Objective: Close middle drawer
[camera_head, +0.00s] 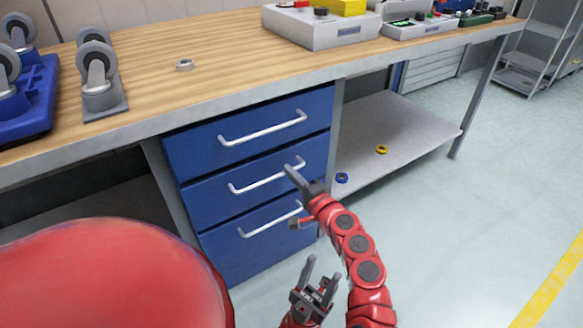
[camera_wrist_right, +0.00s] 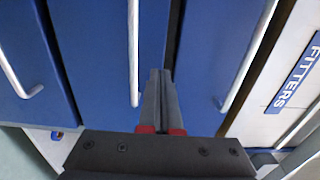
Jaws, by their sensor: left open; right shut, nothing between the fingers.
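A blue cabinet under the workbench has three drawers with silver bar handles. The middle drawer (camera_head: 215,197) sits nearly flush with the others; I cannot tell if a small gap remains. Its handle (camera_head: 258,184) is clear of my fingers. My right gripper (camera_head: 288,170) is shut and empty, its tips at the middle drawer's front near the handle's right end. In the right wrist view its fingers (camera_wrist_right: 160,75) overlap the middle drawer's front (camera_wrist_right: 90,50) near its upper edge; contact is unclear. My left gripper (camera_head: 322,275) is open and empty, low in front of the cabinet.
The top drawer (camera_head: 190,150) and bottom drawer (camera_head: 225,255) look shut. The wooden bench top (camera_head: 215,85) holds casters (camera_head: 100,80) and control boxes (camera_head: 320,25). A low shelf (camera_head: 400,125) carries a blue ring (camera_head: 342,178) and a yellow ring (camera_head: 381,150).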

